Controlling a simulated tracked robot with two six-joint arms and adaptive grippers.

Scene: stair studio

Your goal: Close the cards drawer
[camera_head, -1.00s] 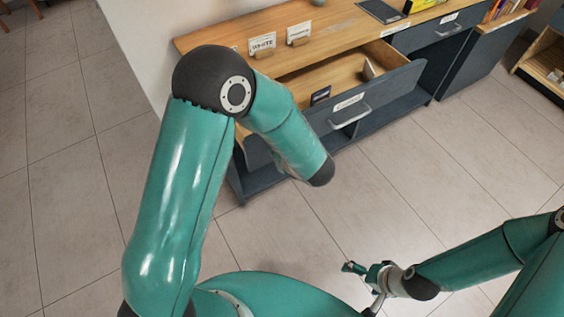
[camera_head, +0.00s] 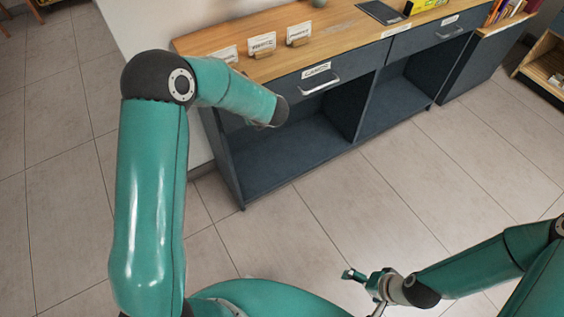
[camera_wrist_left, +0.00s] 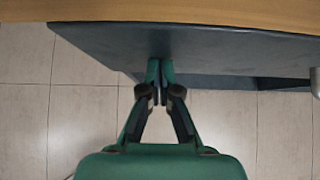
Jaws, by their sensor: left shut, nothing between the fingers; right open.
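The cards drawer (camera_head: 345,72) is in the dark desk under the wooden top. Its front looks flush with the desk, with a label and a pale bar handle (camera_head: 320,87). In the left wrist view the dark front (camera_wrist_left: 215,45) lies just below the wooden edge. My left gripper (camera_wrist_left: 160,72) is shut and empty, its fingertips at the front's lower part; I cannot tell whether they touch. In the head view my left arm hides that gripper. My right gripper (camera_head: 353,275) is open and empty, low over the floor, away from the desk.
White label cards (camera_head: 262,43) stand on the wooden top (camera_head: 340,40). A second drawer (camera_head: 430,38) to the right is shut. Open shelf bays (camera_head: 290,160) lie below. The tiled floor (camera_head: 400,190) before the desk is clear.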

